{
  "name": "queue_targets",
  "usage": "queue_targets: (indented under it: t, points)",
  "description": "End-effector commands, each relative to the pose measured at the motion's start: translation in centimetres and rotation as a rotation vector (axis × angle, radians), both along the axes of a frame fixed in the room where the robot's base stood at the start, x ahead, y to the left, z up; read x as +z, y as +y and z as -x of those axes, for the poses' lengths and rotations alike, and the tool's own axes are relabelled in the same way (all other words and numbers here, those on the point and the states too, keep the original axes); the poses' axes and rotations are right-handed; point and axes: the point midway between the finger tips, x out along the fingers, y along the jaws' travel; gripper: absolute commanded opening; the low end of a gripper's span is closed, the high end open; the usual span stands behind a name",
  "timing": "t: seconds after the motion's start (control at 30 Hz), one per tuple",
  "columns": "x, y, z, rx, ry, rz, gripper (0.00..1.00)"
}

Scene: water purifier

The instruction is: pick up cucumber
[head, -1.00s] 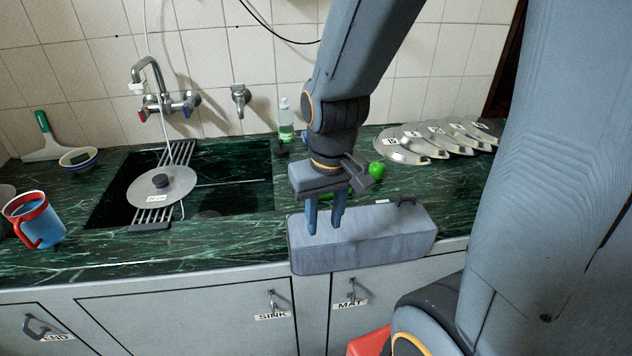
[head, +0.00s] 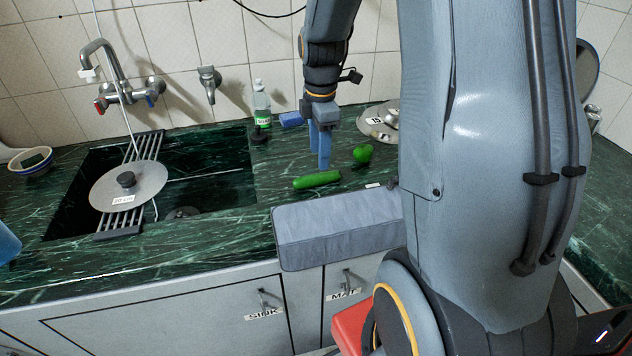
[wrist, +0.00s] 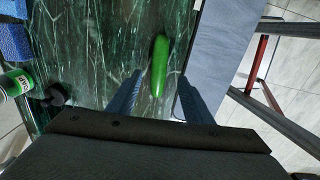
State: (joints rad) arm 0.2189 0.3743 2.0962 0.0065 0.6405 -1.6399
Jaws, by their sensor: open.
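In the wrist view the cucumber (wrist: 160,66) lies between the two blue fingers in the picture, pointing away from the wrist. My gripper (head: 322,162) points down, with its fingertips just behind and above the cucumber in the head view. In the wrist view my gripper (wrist: 166,82) is open, with nothing held. Whether a finger touches the cucumber cannot be told.
A green round vegetable (head: 362,153) sits right of the cucumber. A soap bottle (head: 261,104) and blue sponge (head: 291,119) stand behind. The sink (head: 215,165) is left, with a lid (head: 128,186) on a rack. Labelled lids (head: 377,124) lie right.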

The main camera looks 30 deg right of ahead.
Motion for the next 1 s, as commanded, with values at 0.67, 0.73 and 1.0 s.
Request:
queue_targets:
  t: [0.67, 0.73, 1.0]
  points:
    - [-6.1, -1.2, -0.2, 0.068, 0.007, 0.0, 0.46]
    - [-7.0, -1.2, -0.2, 0.069, 0.006, 0.0, 0.46]
    - [-8.1, -1.2, -0.4, 0.068, 0.003, 0.002, 0.46]
